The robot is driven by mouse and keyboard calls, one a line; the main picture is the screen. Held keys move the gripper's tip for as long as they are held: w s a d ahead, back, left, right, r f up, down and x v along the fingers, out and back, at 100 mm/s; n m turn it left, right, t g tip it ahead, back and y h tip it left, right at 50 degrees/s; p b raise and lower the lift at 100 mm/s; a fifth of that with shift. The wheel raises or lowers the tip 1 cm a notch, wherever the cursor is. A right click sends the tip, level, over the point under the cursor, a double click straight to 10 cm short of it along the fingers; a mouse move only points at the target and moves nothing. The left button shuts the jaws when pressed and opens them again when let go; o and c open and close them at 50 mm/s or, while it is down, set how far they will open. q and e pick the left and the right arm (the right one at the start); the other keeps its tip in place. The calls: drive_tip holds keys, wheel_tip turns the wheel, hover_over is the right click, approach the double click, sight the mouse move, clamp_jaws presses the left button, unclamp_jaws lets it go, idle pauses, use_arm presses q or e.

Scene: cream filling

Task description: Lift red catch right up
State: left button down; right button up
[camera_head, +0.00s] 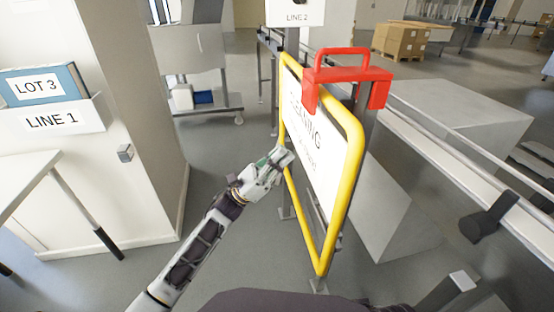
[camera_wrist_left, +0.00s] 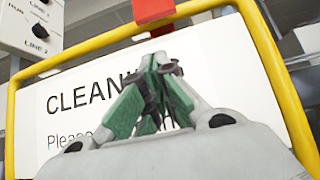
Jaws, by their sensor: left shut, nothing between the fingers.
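The red catch (camera_head: 347,70) sits over the top of the yellow-framed cleaning sign (camera_head: 350,150) in the head view, with a handle loop on top and legs hanging down at its sides. Part of the catch (camera_wrist_left: 153,10) shows at the top edge of the left wrist view, above the sign's yellow top bar. My left gripper (camera_head: 284,156) is shut and empty, in front of the sign's white panel and lower than the catch. In the left wrist view its green-padded fingers (camera_wrist_left: 158,66) meet over the sign's lettering. My right gripper is not in view.
A rail (camera_head: 440,150) and grey box-shaped housings stand behind the sign. A LINE 2 control box (camera_head: 296,13) is beyond it. At the left are a wall holder marked LINE 1 (camera_head: 52,120) with a LOT 3 binder, and a white table (camera_head: 22,180).

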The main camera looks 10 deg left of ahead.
use_arm(q)
drive_tip(key=w+d+r, duration=0.1)
drive_tip(key=d+r, duration=0.3)
drive_tip(key=r, duration=0.5)
drive_tip(key=shift+w+d+b, duration=0.25)
drive_tip(key=shift+d+b, duration=0.05)
drive_tip(key=shift+d, duration=0.1)
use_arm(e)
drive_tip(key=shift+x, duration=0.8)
use_arm(q)
drive_tip(key=shift+r, duration=0.1)
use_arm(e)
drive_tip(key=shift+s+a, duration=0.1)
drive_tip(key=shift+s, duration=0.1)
use_arm(q)
drive_tip(key=shift+a+r+p, duration=0.25)
drive_tip(key=shift+r+p, duration=0.05)
drive_tip(key=shift+p, duration=0.2)
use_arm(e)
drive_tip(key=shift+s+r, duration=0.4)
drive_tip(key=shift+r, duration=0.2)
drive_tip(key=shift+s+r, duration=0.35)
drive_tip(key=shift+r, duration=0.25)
